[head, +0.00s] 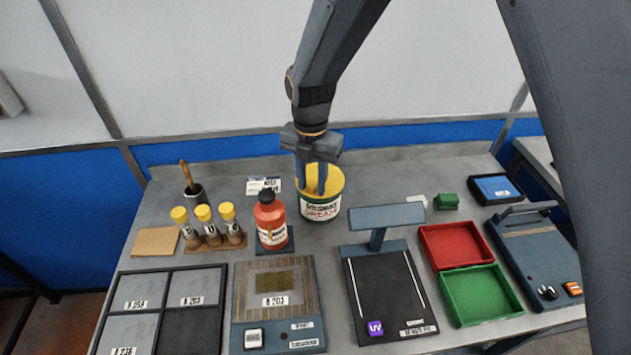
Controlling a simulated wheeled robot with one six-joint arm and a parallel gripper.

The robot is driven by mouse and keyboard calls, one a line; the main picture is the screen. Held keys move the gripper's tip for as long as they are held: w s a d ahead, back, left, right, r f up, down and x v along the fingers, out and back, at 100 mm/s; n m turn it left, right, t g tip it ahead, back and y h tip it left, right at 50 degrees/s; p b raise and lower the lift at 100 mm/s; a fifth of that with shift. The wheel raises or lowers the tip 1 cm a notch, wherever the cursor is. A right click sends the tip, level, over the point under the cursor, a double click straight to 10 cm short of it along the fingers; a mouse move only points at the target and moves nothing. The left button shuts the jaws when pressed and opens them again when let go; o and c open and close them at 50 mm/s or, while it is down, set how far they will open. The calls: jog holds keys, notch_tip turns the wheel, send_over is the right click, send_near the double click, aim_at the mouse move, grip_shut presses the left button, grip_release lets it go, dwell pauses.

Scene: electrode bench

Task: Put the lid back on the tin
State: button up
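The tin (320,209) stands upright at the back middle of the bench, with a pale label reading GREASE. Its top is yellow (335,181); I cannot tell whether this is the lid or the tin's own rim and inside. No separate lid shows elsewhere on the bench. My gripper (312,190) points down over the tin's top. Its two fingers are apart, with yellow showing between and beside them. Whether they hold the lid's edge or are empty is unclear, as the fingers and wrist hide part of the top.
A red bottle (270,219) stands close left of the tin. Yellow-capped vials (204,213) and a brush pot (195,195) are further left. A dark lamp stand (379,240) is front right, with red (455,246) and green (479,294) trays beyond.

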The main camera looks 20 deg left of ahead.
jog(key=shift+r, duration=0.1)
notch_tip(320, 180, up, 12)
jog(key=b, duration=0.4)
jog(key=shift+d, duration=0.1)
jog(key=w+d+f+m, duration=0.1)
jog(key=d+f+m, duration=0.1)
jog(key=d+m, duration=0.8)
jog(key=w+d+f+m, duration=0.1)
jog(key=w+d+m, duration=0.1)
jog(key=d+m, duration=0.75)
jog(key=s+d+f+m, duration=0.2)
jog(key=s+d+m, duration=0.2)
jog(key=d+m, duration=0.4)
jog(key=s+d+f+m+t, duration=0.1)
jog(key=s+d+m, duration=0.4)
jog(key=d, duration=0.9)
jog(key=f+m, duration=0.1)
jog(key=m, duration=0.2)
jog(key=shift+t, duration=0.3)
